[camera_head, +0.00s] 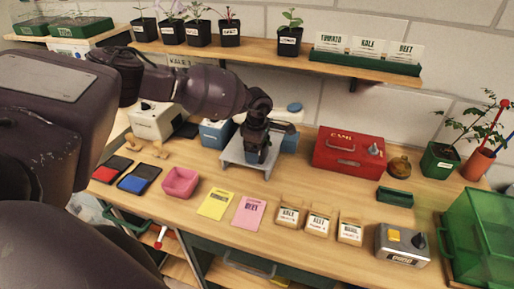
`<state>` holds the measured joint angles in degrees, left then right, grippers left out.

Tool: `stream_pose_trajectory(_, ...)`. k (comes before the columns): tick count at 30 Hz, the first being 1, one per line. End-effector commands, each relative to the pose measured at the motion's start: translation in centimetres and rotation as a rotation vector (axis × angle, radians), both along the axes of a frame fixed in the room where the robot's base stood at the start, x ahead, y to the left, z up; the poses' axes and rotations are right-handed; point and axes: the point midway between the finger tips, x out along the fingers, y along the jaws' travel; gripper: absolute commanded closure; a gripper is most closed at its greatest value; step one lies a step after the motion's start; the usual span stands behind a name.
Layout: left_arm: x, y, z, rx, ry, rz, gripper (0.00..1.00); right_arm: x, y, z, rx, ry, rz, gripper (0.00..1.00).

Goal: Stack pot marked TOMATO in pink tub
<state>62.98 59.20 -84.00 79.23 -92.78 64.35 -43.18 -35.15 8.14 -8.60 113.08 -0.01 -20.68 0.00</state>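The pink tub (180,183) stands empty at the left of the bench. My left arm reaches in from the left over the bench, and its gripper (260,153) points down at a small grey stand (234,158). A dark shape shows at its fingers, but I cannot tell whether it is a pot or only the fingers. Black pots with seedlings stand on the wall shelf, among them one pot (198,35) near the left and one (289,43) apart to the right. Their labels are too small to read. My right gripper is not in view.
A TOMATO card (330,42) stands in a green holder on the shelf. Yellow (216,204) and pink (249,212) cards, several seed packets (318,222), a red case (349,152) and ink pads (139,179) lie on the bench. A green crate (480,235) is at right.

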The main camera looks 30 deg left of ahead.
Motion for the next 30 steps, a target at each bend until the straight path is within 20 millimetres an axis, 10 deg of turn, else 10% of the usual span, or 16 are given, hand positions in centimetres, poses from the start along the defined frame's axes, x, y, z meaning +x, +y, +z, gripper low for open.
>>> stream_pose_trajectory(9, 0.1, 0.0, 0.1, -0.001, -0.001, 0.0, 0.61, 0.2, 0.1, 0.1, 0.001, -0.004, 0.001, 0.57)
stream_pose_trajectory(20, 0.1, 0.0, 1.5, -0.001, -0.003, 0.001, 0.61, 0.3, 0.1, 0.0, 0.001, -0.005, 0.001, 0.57)
stream_pose_trajectory(30, 0.1, 0.0, 9.1, -0.001, -0.006, -0.001, 0.61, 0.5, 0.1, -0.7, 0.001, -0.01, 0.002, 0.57)
